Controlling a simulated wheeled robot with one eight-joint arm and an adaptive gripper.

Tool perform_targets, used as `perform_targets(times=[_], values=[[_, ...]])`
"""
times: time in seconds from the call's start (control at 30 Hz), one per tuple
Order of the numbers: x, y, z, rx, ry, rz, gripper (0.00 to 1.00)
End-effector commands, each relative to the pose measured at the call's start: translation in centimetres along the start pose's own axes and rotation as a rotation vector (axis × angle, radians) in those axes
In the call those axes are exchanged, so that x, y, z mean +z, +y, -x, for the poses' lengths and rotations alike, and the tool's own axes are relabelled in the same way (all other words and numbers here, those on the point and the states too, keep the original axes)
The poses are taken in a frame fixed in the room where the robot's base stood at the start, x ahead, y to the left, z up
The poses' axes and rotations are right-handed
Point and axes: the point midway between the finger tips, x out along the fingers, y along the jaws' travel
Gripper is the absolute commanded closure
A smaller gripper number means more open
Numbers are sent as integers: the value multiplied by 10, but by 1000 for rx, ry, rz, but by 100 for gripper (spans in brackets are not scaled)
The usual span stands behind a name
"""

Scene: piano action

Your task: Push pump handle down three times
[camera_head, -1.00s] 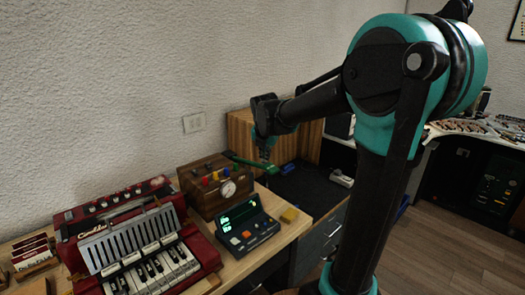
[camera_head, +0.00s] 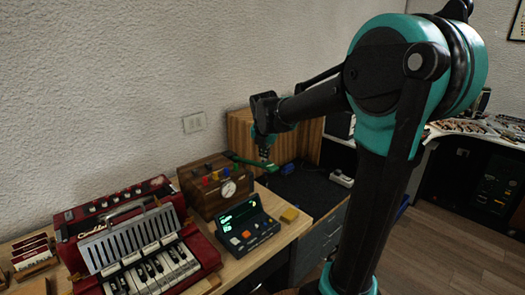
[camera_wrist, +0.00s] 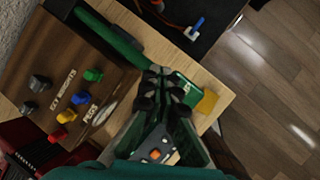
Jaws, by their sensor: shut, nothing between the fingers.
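The green pump handle (camera_head: 247,161) sticks out to the right from beside the wooden box, tilting slightly down toward its free end. In the wrist view the handle (camera_wrist: 117,42) runs diagonally from the top left, passes behind my fingertips and shows again as a wider green end beyond them. My gripper (camera_head: 264,156) points down over the outer part of the handle. In the wrist view its fingertips (camera_wrist: 161,86) are together with nothing between them. I cannot tell whether they touch the handle.
The wooden box (camera_head: 215,189) with coloured knobs and a gauge stands beside the handle. A console (camera_head: 246,230) with a lit display, a yellow block (camera_head: 289,214) and a red accordion (camera_head: 130,240) stand nearer. A dark mat (camera_head: 306,188) lies behind. Floor is open at right.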

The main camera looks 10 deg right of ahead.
Motion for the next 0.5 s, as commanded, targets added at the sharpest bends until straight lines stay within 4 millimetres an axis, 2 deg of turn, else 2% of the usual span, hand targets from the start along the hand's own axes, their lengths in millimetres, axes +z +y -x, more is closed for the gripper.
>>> perform_targets(times=[0.5], values=[[14,15,20,0,0,0,100]])
